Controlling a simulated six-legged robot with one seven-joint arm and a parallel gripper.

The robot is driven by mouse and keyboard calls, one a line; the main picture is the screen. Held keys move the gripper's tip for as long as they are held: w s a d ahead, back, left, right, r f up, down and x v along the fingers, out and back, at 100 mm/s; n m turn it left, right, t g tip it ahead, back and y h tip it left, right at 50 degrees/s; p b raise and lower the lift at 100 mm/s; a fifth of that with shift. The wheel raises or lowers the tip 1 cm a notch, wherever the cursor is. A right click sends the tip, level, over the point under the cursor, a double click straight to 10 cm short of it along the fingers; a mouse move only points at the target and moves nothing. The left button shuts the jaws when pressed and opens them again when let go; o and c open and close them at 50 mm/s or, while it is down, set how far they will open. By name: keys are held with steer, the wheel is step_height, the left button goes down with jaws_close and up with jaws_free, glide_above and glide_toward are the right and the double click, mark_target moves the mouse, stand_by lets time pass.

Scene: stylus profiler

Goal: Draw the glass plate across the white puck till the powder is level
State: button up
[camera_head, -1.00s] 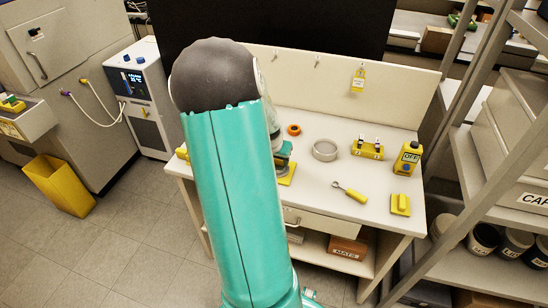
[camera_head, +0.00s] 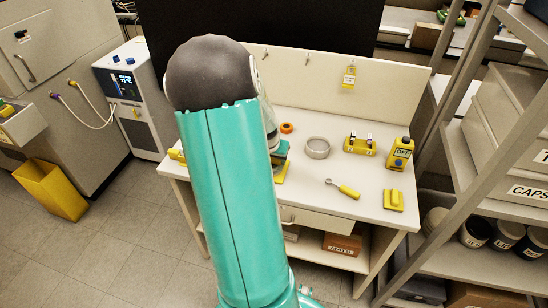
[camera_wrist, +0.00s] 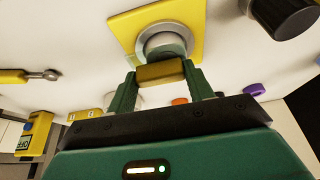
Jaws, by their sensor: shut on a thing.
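In the wrist view my gripper (camera_wrist: 158,82) is shut on a gold-yellow block (camera_wrist: 160,73), which seems to be the grip of the glass plate. The clear plate itself is hard to make out there. Just beyond the block is a round white puck (camera_wrist: 163,42) inside a grey metal ring, set on a yellow square base (camera_wrist: 121,24). The block overlaps the near edge of the ring in this view; I cannot tell whether they touch. The powder and its level cannot be made out. In the head view my arm hides the puck and most of my gripper.
On the bench are an orange ring (camera_head: 287,127), a metal ring (camera_head: 316,147), a yellow two-post stand (camera_head: 360,145), a yellow box marked OFF (camera_head: 399,154), a yellow-handled spanner (camera_head: 347,190) and a yellow block (camera_head: 393,200). A black knob (camera_wrist: 285,14) stands near the puck.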

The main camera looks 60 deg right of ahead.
steer(key=shift+w+a, duration=0.15)
steer(key=shift+w, duration=1.05)
steer(key=shift+s, duration=0.1)
steer(key=shift+s+d, duration=0.2)
steer(key=shift+s, duration=1.05)
steer(key=shift+w, duration=0.1)
steer(key=shift+w+a, duration=0.1)
steer(key=shift+w, duration=0.5)
steer(key=shift+r, duration=3.05)
